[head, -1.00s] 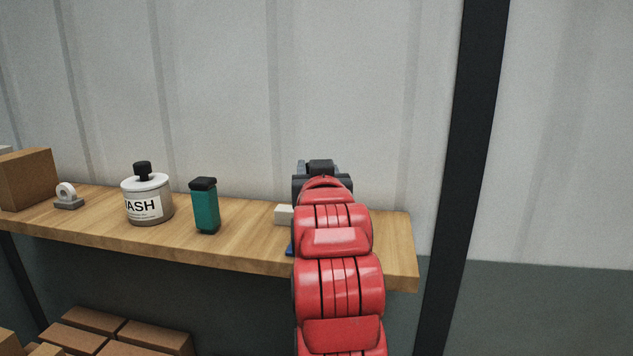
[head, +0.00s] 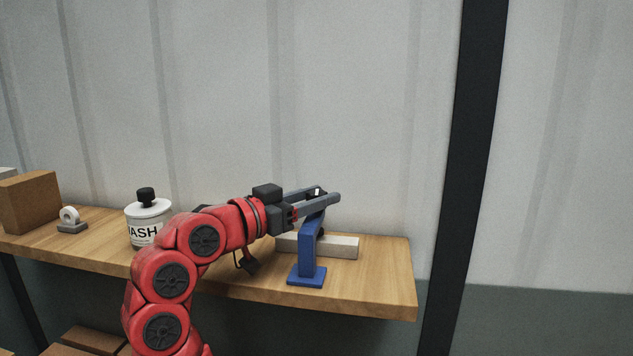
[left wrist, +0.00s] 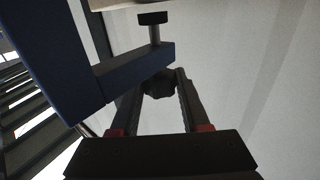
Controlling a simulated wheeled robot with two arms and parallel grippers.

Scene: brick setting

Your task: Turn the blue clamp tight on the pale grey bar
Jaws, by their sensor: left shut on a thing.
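The blue clamp (head: 308,252) stands upright on its flat foot at the shelf's front edge, toward the right end. The pale grey bar (head: 342,247) lies on the shelf, passing behind the clamp's upright. My left gripper (head: 328,196) reaches in from the left, level with the clamp's top. In the left wrist view its two fingers are shut on the clamp's dark knob (left wrist: 158,84). The blue frame (left wrist: 48,50) fills the upper left there. The screw ends in a dark pad (left wrist: 153,17) near a pale surface; I cannot tell if they touch. My right gripper is out of view.
The wooden shelf (head: 385,285) carries a white-labelled bottle (head: 148,220), a small grey piece with a white ring (head: 70,217) and a cardboard box (head: 30,201) at left. A dark post (head: 455,170) rises at right. The shelf's right end is clear.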

